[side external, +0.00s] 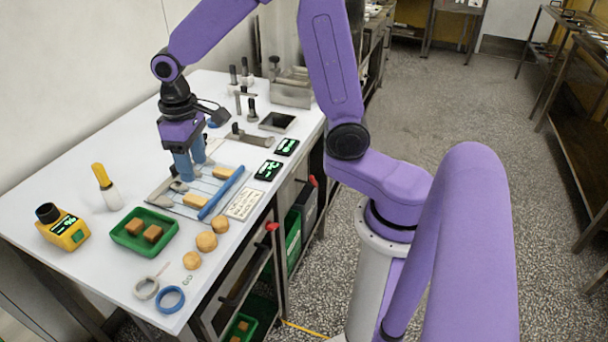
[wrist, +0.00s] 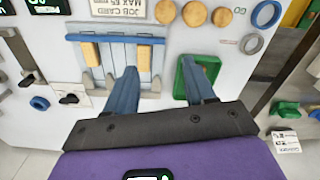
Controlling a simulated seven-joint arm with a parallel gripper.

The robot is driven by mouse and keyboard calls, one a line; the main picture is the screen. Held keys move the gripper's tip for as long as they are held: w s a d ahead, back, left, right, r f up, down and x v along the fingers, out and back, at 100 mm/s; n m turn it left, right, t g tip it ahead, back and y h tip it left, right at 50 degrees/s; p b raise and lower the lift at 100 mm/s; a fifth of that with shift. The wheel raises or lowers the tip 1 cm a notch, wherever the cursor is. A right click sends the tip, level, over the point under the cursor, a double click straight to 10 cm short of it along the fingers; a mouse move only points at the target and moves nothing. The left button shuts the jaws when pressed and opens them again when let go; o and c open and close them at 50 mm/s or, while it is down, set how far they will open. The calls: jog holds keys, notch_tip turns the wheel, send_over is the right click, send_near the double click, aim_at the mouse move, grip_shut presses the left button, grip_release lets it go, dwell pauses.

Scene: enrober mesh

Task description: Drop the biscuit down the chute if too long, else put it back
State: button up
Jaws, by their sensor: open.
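My gripper (side external: 192,171) is open, its blue fingers pointing down over the far side of the wire mesh frame (side external: 179,204). Nothing shows between its fingers. Two tan bar biscuits lie across the mesh: one (side external: 222,172) at its right end, one (side external: 193,201) nearer the front. The wrist view also shows these biscuits (wrist: 90,53) (wrist: 146,57), beyond my gripper (wrist: 160,66). A blue bar (side external: 221,193) runs along the mesh's near edge. A job card (side external: 243,204) lies beside it, reading "MAX 65" in the wrist view. I cannot pick out the chute.
A green tray (side external: 116,236) with brown cubes stands front left, near several round biscuits (side external: 206,241), tape rolls (side external: 170,299) and a yellow display device (side external: 62,227). A yellow-handled brush (side external: 106,186) stands behind. Two dark displays (side external: 268,170) and metal fittings (side external: 290,92) lie right.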

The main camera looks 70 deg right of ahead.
jog(key=s+d+r+n, duration=0.1)
jog(key=s+n, duration=0.8)
jog(key=s, duration=1.5)
jog(key=shift+s+d+r+n, duration=0.2)
jog(key=shift+d+r+n, duration=0.1)
jog(key=shift+d+n, duration=0.1)
